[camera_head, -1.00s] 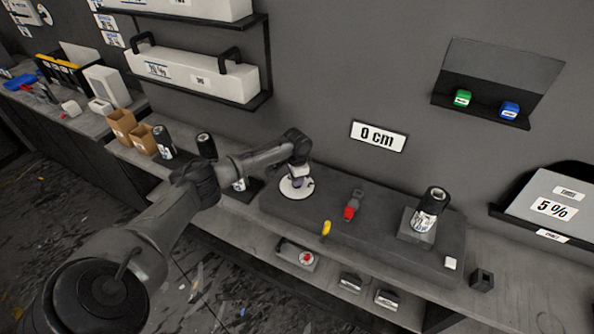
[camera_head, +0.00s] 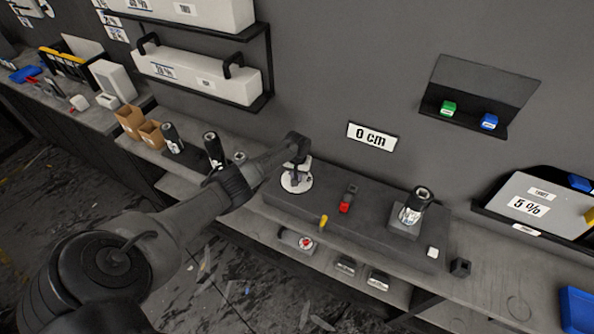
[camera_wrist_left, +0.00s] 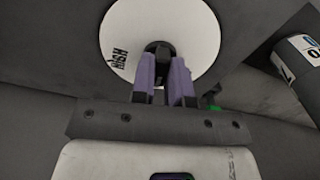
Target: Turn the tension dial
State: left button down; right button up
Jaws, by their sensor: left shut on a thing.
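The tension dial (camera_head: 290,184) is a round white disc on the dark grey raised block (camera_head: 375,214) on the bench. In the left wrist view the dial (camera_wrist_left: 198,30) carries the word "HIGH" on its left part and has a small dark knob (camera_wrist_left: 158,47) at its middle. My left gripper (camera_head: 297,174) is over the dial. In the left wrist view the purple fingers of the left gripper (camera_wrist_left: 163,78) are shut on the dark knob, one on each side. My right gripper is in neither view.
The block also bears a red-tipped lever (camera_head: 345,207), a yellow piece (camera_head: 323,221) and a dark can on a stand (camera_head: 404,222). A "0 cm" sign (camera_head: 371,136) hangs on the wall behind. Dark cylinders (camera_head: 172,138) stand left of the block.

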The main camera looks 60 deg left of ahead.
pick_arm(q)
jog(key=n+p, duration=0.1)
jog(key=n, duration=0.3)
jog(key=shift+r+n+p, duration=0.1)
jog(key=shift+n+p, duration=0.2)
jog(key=shift+p, duration=0.05)
jog(key=shift+n+p, duration=0.45)
jog(key=shift+n, duration=2.05)
jog(key=c, duration=1.1)
grip_release()
jog(key=shift+r+p, duration=0.45)
jog(key=shift+p, duration=0.05)
jog(key=shift+r+p, duration=3.35)
jog(key=shift+r, duration=3)
